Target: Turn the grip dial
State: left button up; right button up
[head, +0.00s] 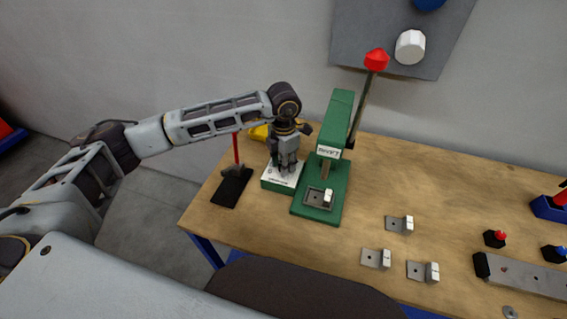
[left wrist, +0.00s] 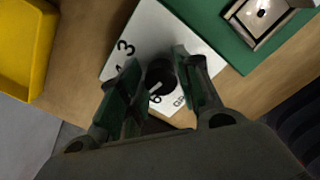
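The grip dial is a small black round knob with a white mark (left wrist: 161,76), on a white numbered plate (left wrist: 143,35) in the left wrist view. In the head view, the plate tops a green box (head: 279,183) at the table's left side; the dial there is hidden by my gripper. My left gripper (head: 287,166) points down over the box. In the left wrist view its fingers (left wrist: 160,80) stand apart on both sides of the dial, with it between them; whether they touch it is unclear. My right gripper is not in view.
A green press (head: 335,130) with a red-knobbed lever (head: 376,60) stands close right of the box. A black-based red stick (head: 232,187) and a yellow bin (left wrist: 22,45) are close by. Metal brackets (head: 376,258) lie on the wooden table (head: 440,180) to the right.

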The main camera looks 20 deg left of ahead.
pick_arm(q)
jog(key=shift+o, duration=1.2)
notch_tip(320, 180, up, 12)
jog(key=shift+r, duration=0.1)
dwell(0.4)
